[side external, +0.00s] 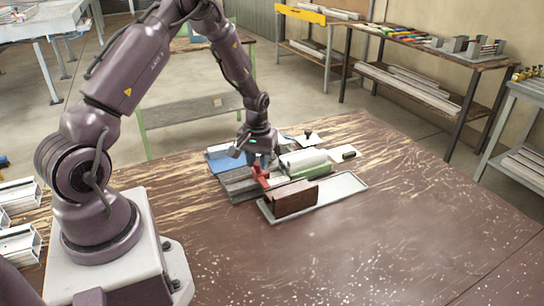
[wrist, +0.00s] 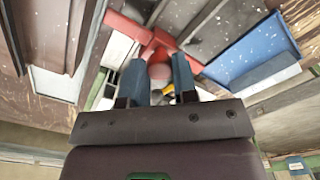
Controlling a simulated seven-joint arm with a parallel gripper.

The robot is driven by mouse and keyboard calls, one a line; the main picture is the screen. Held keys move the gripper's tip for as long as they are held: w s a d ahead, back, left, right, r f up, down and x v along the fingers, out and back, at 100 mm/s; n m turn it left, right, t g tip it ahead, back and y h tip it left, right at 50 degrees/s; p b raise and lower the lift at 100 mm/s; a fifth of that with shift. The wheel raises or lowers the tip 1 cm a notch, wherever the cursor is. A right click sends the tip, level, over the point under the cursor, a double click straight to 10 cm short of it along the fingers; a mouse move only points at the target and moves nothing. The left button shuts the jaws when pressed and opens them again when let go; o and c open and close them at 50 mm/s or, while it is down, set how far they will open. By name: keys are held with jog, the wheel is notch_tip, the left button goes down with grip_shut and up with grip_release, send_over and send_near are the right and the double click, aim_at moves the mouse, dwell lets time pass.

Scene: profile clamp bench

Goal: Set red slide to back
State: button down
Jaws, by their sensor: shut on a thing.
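In the wrist view the red slide (wrist: 130,27) shows as a red bar with a red knob between the two blue-grey fingers of my gripper (wrist: 162,78). The fingers are closed on the slide's upright part. The lower part of the slide is partly hidden by the gripper in the wrist view.
A brown wooden block (side external: 295,199) sits on a pale tray (side external: 345,188) right in front of the fixture. A white roll-shaped piece (side external: 304,161), a green strip (side external: 312,171) and a blue plate (side external: 222,160) are close by. The table's front right is clear.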

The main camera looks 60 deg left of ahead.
jog(key=s, duration=0.7)
jog(key=shift+s, duration=0.25)
jog(key=c, duration=1.2)
grip_release()
jog(key=shift+o, duration=0.2)
jog(key=shift+w, duration=0.1)
jog(key=shift+r, duration=0.4)
notch_tip(320, 180, up, 12)
